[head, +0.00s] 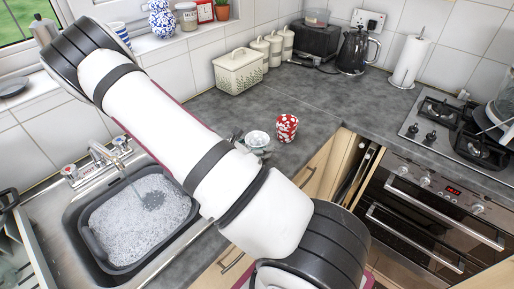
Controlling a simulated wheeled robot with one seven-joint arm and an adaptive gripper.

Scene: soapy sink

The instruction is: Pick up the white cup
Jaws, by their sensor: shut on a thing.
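The white cup (258,138) is on or just above the grey worktop, close to the front edge, left of a red-and-white patterned cup (287,127). My gripper (254,148) shows only as small grey parts around the white cup and is shut on it. My own arm hides most of the gripper and part of the view to its left. I cannot tell whether the cup touches the worktop.
A sink with a grey basin (193,214) of soapy water is at the left. A lidded container (239,72), canisters and a black kettle (353,51) stand along the back. A hob (470,128) is at the right. The worktop between is clear.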

